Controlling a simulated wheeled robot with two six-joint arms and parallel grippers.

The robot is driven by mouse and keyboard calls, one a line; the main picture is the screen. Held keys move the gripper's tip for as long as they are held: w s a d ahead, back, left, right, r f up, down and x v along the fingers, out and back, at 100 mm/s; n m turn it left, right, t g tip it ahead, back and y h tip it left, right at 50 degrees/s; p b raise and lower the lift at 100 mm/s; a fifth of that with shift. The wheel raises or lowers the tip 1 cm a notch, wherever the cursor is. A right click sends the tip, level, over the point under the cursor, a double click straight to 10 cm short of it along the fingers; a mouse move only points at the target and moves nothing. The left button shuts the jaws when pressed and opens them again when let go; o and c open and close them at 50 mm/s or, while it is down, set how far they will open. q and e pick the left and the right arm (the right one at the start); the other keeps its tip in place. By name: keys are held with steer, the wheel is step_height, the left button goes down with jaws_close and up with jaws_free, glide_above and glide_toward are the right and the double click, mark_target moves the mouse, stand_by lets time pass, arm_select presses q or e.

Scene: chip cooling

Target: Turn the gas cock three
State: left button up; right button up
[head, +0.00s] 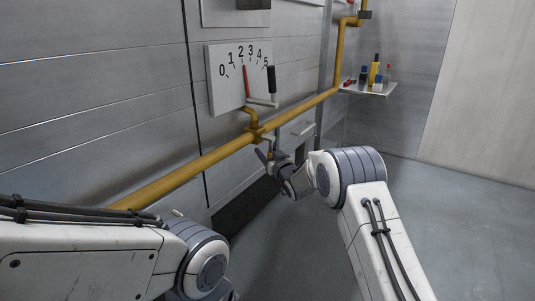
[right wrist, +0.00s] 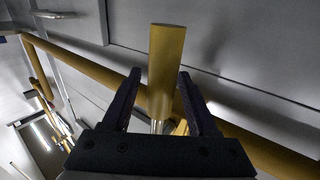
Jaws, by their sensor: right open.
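A white dial plate (head: 227,80), numbered 0 to 5, hangs on the wall. Its red needle (head: 245,80) points close to 2. A lever with a black grip (head: 271,80) stands upright at the dial's right, on a grey crank above the yellow pipe. My right gripper (head: 266,157) is below the pipe, well under the black grip. In the right wrist view its fingers are open, and a yellow bar (right wrist: 166,65) shows between them; I cannot tell whether it touches or is the cock's handle. My left arm enters at lower left; its gripper is out of view.
The yellow pipe (head: 210,160) runs along the wall, rising to the right. A small shelf (head: 369,91) with bottles and tools is on the far wall. A dark grille (head: 245,210) is low on the wall. The floor (head: 460,220) at right is clear.

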jaws_close()
steer(key=shift+f, duration=0.1)
stand_by(1.2)
